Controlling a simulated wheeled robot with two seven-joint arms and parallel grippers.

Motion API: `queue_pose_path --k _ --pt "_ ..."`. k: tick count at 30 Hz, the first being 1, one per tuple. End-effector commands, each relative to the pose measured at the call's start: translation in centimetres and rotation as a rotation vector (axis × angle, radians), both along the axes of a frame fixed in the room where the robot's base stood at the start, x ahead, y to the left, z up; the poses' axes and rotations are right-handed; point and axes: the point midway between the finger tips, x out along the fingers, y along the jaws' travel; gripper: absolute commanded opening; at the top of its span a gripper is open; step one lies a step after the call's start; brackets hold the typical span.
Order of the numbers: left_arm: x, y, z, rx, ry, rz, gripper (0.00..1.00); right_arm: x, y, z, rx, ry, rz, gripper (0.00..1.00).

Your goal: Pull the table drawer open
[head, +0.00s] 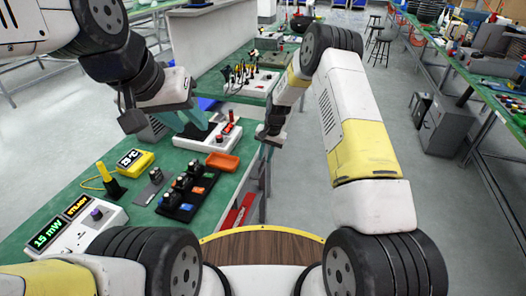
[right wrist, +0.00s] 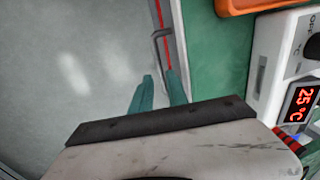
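The drawer front shows in the right wrist view as a narrow grey strip with a red line (right wrist: 163,22) along the table's edge. Its dark bar handle (right wrist: 156,46) stands out from it over the floor. My right gripper (head: 267,150) hangs beside the table's edge, fingers pointing down in the head view. Its two teal fingers (right wrist: 160,80) are apart with nothing clearly between them, and their tips are close to the handle; contact cannot be told. The handle is not clear in the head view. My left gripper (head: 192,128) is above the table, fingers apart, near a white device.
The green table (head: 232,183) carries the white device with a red display (head: 222,137), an orange tray (head: 221,162), a black tray of knobs (head: 186,194) and a yellow meter (head: 131,159). Red items (head: 236,214) show below the table's edge.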

Motion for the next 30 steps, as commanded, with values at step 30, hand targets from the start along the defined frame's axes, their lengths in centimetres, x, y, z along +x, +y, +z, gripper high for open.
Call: queue_pose_path --k 30 --pt "0.0 0.0 0.0 0.000 0.000 0.000 0.36 0.3 1.0 -5.6 0.000 0.001 0.000 0.00"
